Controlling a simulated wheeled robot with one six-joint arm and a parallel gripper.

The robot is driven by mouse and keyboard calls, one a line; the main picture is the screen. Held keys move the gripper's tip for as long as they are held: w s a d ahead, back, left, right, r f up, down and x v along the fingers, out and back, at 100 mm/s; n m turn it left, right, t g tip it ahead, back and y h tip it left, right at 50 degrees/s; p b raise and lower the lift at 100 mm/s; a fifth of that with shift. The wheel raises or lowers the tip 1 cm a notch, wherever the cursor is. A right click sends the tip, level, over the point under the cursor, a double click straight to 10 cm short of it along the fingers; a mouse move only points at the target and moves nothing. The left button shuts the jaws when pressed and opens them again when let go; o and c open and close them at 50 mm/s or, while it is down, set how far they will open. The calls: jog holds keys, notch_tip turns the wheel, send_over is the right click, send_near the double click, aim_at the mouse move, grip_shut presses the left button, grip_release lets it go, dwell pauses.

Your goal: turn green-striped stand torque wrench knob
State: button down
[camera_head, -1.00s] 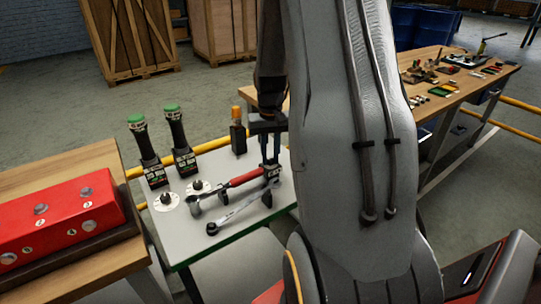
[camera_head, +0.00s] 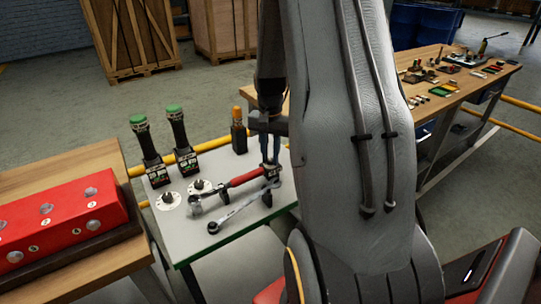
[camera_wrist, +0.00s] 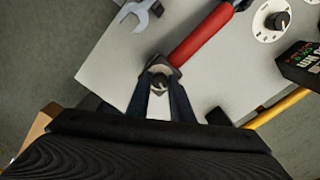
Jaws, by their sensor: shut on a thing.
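The torque wrench (camera_head: 243,179) has a red handle and lies across the white-topped stand (camera_head: 228,245) with a green edge stripe. In the wrist view its red handle (camera_wrist: 207,32) runs down to a dark end piece with a small round grey knob (camera_wrist: 159,81). My gripper (camera_wrist: 160,88) is shut on this knob end, with one finger on each side. In the head view my gripper (camera_head: 270,178) points down at the handle's right end. The knob itself is hidden there by the fingers.
A grey spanner (camera_head: 240,208) lies in front of the wrench. Two round white dials (camera_head: 167,201), two green-capped tools (camera_head: 148,150) and an orange-topped tool (camera_head: 239,132) stand on the stand. A red box (camera_head: 60,222) sits on the wooden table at left.

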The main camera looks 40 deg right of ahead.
aim_at(270, 160)
dwell(0.3)
jog(key=c, duration=1.6)
grip_release()
jog(key=shift+o, duration=0.2)
notch_tip(270, 160, up, 8)
jog(key=shift+f+b, duration=0.1)
jog(key=shift+b, duration=0.65)
jog(key=s+a+f+n, duration=0.1)
jog(key=s+a+n, duration=0.5)
jog(key=a, duration=0.6)
jog(key=s+a+f+n, duration=0.1)
jog(key=s+a+n, duration=0.4)
jog(key=a, duration=0.7)
jog(key=s, duration=0.2)
jog(key=shift+s+a+f+n+t, duration=0.15)
jog(key=shift+s+a+n+t, duration=0.15)
jog(key=shift+s+n+t, duration=0.1)
